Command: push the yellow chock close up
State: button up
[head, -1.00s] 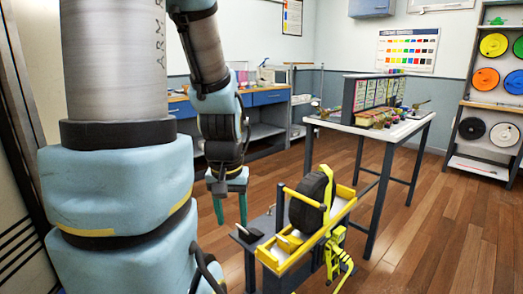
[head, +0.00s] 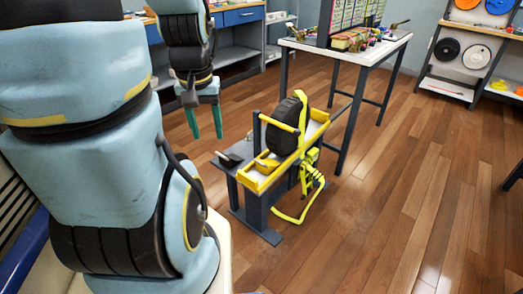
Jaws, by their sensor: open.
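A black wheel (head: 282,128) stands upright in a yellow-railed tray (head: 317,130) on a low dark stand. A small yellow piece, which looks like the chock (head: 266,162), lies in the tray on the near-left side of the wheel. I cannot tell whether it touches the tyre. My gripper (head: 205,134) points down with two green fingers apart, empty, left of the stand and clear of the wheel and chock.
A dark handle-like part (head: 231,158) sits at the stand's left end. A yellow bar (head: 278,123) crosses in front of the wheel. A white-topped table (head: 345,52) stands behind. The wooden floor at right is clear.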

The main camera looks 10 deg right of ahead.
aim_at(267, 166)
jog(key=l+u, duration=0.2)
jog(key=u, duration=0.2)
jog(key=l+u, duration=0.25)
jog(key=u, duration=0.15)
jog(key=l+u, duration=0.45)
jog(key=u, duration=0.3)
